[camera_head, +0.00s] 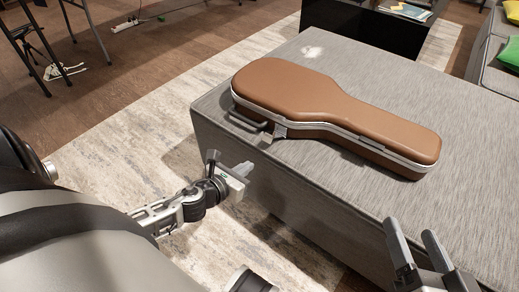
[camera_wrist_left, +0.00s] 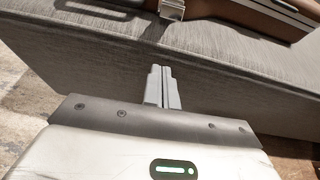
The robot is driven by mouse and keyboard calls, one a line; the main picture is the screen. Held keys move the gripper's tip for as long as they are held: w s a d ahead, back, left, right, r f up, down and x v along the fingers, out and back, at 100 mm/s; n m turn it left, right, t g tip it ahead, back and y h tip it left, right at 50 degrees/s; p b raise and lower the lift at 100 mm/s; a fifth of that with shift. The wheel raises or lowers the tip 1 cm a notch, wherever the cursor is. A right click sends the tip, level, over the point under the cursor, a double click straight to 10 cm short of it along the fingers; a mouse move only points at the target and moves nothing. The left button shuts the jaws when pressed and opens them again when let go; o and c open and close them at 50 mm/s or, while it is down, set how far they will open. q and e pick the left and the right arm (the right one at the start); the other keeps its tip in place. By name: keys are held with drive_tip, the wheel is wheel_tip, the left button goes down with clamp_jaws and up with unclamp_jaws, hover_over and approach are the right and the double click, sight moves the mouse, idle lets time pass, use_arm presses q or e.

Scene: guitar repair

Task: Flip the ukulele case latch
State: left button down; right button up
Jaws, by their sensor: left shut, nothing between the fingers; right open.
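The brown ukulele case (camera_head: 330,100) lies closed on the grey upholstered bench, with a silver rim running around its edge. A metal latch (camera_head: 278,131) sits on its near side, beside the dark handle (camera_head: 247,121). The latch also shows at the top of the left wrist view (camera_wrist_left: 172,10). My left gripper (camera_head: 243,168) is shut and empty, in front of the bench's near side and a little below the latch, apart from it. Its closed fingers show in the left wrist view (camera_wrist_left: 162,85). My right gripper (camera_head: 412,247) is open and empty at the lower right, near the bench's front edge.
The grey bench (camera_head: 450,110) has free room around the case. A black table (camera_head: 375,30) with magazines stands behind. A grey sofa (camera_head: 490,60) with cushions is at the upper right. Stand legs (camera_head: 35,45) and a cable are on the floor at the upper left.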

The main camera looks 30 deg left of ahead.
sight(273, 137)
use_arm(q)
drive_tip(key=b+x, duration=0.1)
drive_tip(key=x, duration=0.3)
drive_tip(key=shift+f, duration=0.1)
drive_tip(key=w+r, duration=0.1)
drive_tip(key=w+r+p, duration=0.1)
drive_tip(key=r, duration=0.1)
drive_tip(key=shift+w+r, duration=0.2)
use_arm(e)
drive_tip(key=shift+w+r, duration=0.1)
drive_tip(key=shift+r, duration=0.1)
drive_tip(key=shift+f, duration=0.1)
use_arm(q)
drive_tip(key=shift+r+p, duration=0.1)
drive_tip(key=shift+p, duration=0.2)
